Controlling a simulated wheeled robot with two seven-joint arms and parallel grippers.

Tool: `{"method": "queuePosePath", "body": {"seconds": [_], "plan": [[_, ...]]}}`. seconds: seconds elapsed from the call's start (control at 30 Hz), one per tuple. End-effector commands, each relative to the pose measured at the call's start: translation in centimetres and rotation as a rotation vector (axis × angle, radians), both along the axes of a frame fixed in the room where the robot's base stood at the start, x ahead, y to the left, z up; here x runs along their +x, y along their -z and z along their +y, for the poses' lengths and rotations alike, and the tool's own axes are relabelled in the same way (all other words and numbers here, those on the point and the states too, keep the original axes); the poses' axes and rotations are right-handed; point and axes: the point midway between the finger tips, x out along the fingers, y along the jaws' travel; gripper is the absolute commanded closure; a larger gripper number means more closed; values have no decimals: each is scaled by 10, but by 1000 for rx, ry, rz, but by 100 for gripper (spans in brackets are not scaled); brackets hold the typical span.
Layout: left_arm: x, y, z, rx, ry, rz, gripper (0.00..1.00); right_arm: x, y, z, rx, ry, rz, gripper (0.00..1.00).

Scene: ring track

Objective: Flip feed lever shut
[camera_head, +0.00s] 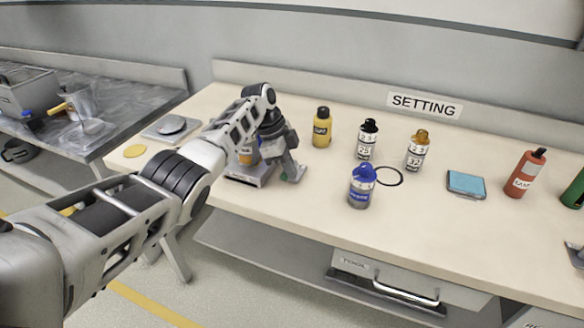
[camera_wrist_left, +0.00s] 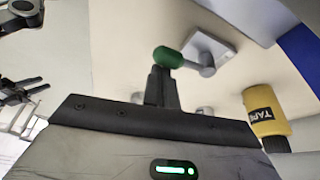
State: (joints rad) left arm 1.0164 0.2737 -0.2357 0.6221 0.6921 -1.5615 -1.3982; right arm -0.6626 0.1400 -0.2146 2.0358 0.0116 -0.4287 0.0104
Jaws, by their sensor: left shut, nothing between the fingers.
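The feed lever shows in the left wrist view as a green knob (camera_wrist_left: 168,57) on a short grey arm, joined to a square grey plate (camera_wrist_left: 212,47). My left gripper (camera_wrist_left: 160,84) is shut and empty, its fingertips right at the near side of the green knob. Whether they touch it I cannot tell.
The bench (camera_head: 420,235) holds a yellow bottle (camera_head: 321,129), a black-capped bottle (camera_head: 367,141), an orange-capped bottle (camera_head: 417,152), a blue-capped bottle (camera_head: 361,188), a black ring (camera_head: 399,178), a blue pad (camera_head: 466,183) and a red bottle (camera_head: 523,174). The front middle is clear.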

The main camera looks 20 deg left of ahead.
Motion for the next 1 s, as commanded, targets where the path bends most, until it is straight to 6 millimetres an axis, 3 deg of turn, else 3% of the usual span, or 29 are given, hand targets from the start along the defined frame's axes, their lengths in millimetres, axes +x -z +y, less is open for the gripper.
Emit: {"method": "queuePosePath", "body": {"seconds": [0.43,0.67,0.7,0.77,1.0], "plan": [[0,-1,-2,0,0,0,100,1,-2,-1,-4,-2,-1,64],[0,-13,-31,-2,-2,1,100,0,-19,-4,-16,-2,4,64],[0,-16,-39,-2,-5,0,100,-1,-22,-5,-20,-2,8,64],[1,-26,-27,2,-10,-7,100,-1,-11,-6,-21,1,8,64],[-1,-74,-9,1,-9,-4,100,-2,-4,-8,-20,5,12,64]]}}
